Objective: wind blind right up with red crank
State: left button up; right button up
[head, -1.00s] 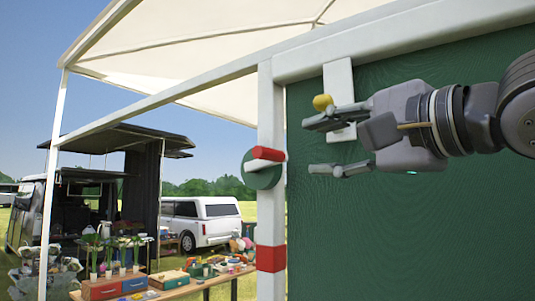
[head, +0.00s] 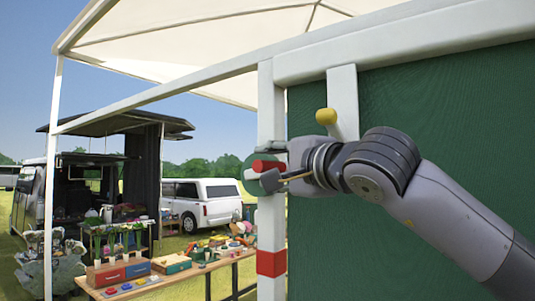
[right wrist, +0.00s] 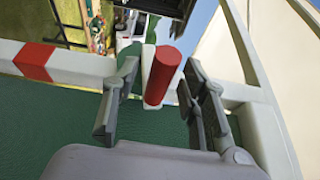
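The red crank handle (head: 268,166) sits on the white post at the left edge of the green blind (head: 440,130). It also shows in the right wrist view (right wrist: 163,76), sticking out toward the camera from a white crank arm. My right gripper (head: 268,162) is at the crank in the head view, one finger above the handle and one below. In the right wrist view the fingers of my right gripper (right wrist: 160,98) are spread on both sides of the handle, with gaps. The green crank disc (head: 255,186) is partly hidden by the gripper. My left gripper is not in view.
A yellow knob (head: 326,116) on a white lever (head: 343,100) is just above my right wrist. A red band (head: 271,262) marks the white post (head: 270,215) below the crank. A wooden table (head: 205,268) with small goods stands at left, before a van and a white car (head: 200,203).

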jog(key=shift+x, duration=0.75)
jog(key=shift+c, duration=0.4)
grip_shut()
